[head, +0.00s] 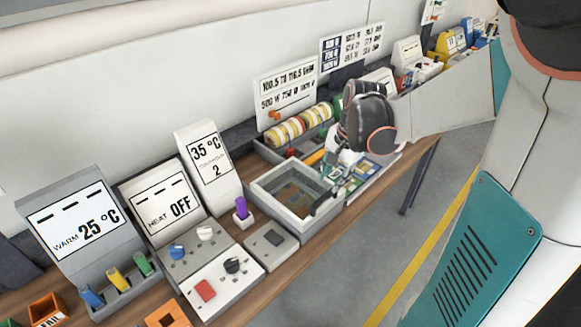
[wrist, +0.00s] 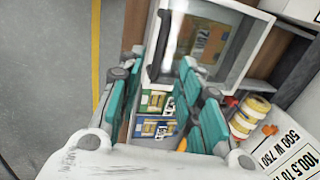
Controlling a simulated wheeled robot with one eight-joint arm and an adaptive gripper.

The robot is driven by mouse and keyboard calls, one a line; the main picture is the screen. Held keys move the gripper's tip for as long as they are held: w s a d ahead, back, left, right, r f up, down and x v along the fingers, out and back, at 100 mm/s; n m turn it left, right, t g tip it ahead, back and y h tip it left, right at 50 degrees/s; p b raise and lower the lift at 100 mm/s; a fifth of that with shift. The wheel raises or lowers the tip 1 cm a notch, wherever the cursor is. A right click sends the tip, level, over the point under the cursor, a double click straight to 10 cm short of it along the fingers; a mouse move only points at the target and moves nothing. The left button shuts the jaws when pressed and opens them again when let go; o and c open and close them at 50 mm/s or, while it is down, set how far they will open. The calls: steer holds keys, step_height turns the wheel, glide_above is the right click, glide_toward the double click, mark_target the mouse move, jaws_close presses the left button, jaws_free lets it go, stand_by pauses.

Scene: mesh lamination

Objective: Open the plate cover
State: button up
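The plate cover (head: 290,192) is a glass pane in a light grey frame on a box on the bench, and it looks shut. In the wrist view the pane (wrist: 225,38) fills the top middle, with a dark bar, which looks like a handle, along its left side. My gripper (head: 331,184) is over the box's right end in the head view. In the wrist view its two teal fingers (wrist: 163,68) are spread apart, their tips at the pane's near edge. Whether a finger touches the bar is unclear.
Left of the box are a purple knob (head: 241,208), a grey switch block (head: 271,243) and a "35 °C" display (head: 209,160). Behind it are yellow rolls (head: 290,130). Colourful cards (wrist: 155,128) lie below my fingers in the wrist view. The floor is clear in front.

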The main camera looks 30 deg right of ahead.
mark_target(326, 195)
steer(key=f, duration=0.2)
steer(key=f+b, duration=0.1)
steer(key=f, duration=0.1)
steer(key=w+f+b, duration=0.1)
steer(key=f, duration=0.2)
steer(key=shift+w+a+f, duration=0.1)
steer(key=shift+a, duration=0.2)
jaws_close()
